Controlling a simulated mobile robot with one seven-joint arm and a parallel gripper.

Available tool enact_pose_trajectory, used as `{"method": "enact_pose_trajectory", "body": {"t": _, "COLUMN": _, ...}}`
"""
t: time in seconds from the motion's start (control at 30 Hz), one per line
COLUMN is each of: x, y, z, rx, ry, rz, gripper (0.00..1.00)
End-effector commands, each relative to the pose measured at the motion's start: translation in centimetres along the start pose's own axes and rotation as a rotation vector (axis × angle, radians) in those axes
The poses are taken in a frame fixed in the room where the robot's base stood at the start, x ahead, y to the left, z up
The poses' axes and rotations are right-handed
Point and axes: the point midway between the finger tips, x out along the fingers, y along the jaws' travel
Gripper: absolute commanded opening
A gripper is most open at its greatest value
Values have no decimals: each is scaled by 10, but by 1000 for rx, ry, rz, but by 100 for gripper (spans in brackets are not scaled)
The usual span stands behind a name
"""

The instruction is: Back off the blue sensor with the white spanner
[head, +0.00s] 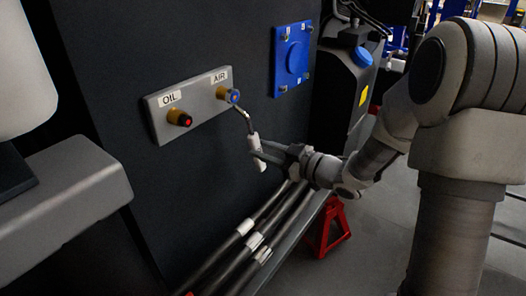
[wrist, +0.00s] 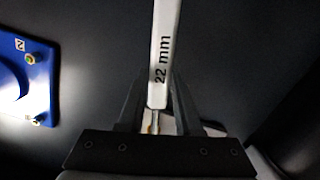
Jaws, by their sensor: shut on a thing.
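The blue sensor (head: 234,96) sits in a brass fitting at the right end of a grey plate, under the label AIR. My gripper (head: 264,152) is shut on the white handle of the spanner (head: 254,143), below and right of the sensor. The spanner's bent metal shaft rises up and left to the sensor. Its head is at or close to the sensor; I cannot tell whether it fits around it. In the wrist view, the white spanner (wrist: 163,55) marked "22 mm" stands between my gripper's fingers (wrist: 157,95). The sensor is not visible there.
A red sensor (head: 184,119) sits left on the same plate (head: 205,100), under OIL. A blue square panel (head: 292,57) is up and right, and a black tank with a blue cap (head: 362,56) beyond. Pipes (head: 245,240) and a red stand (head: 328,230) are below.

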Motion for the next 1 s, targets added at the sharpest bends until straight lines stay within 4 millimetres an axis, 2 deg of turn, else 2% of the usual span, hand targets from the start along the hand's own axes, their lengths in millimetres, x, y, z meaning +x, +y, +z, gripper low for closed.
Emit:
{"method": "enact_pose_trajectory", "body": {"t": 0.5, "x": 0, "y": 32, "z": -4, "rx": -208, "ry": 3, "rz": 25, "gripper": 0}}
{"method": "enact_pose_trajectory", "body": {"t": 1.0, "x": 0, "y": 37, "z": -5, "rx": -247, "ry": 2, "rz": 28, "gripper": 0}}
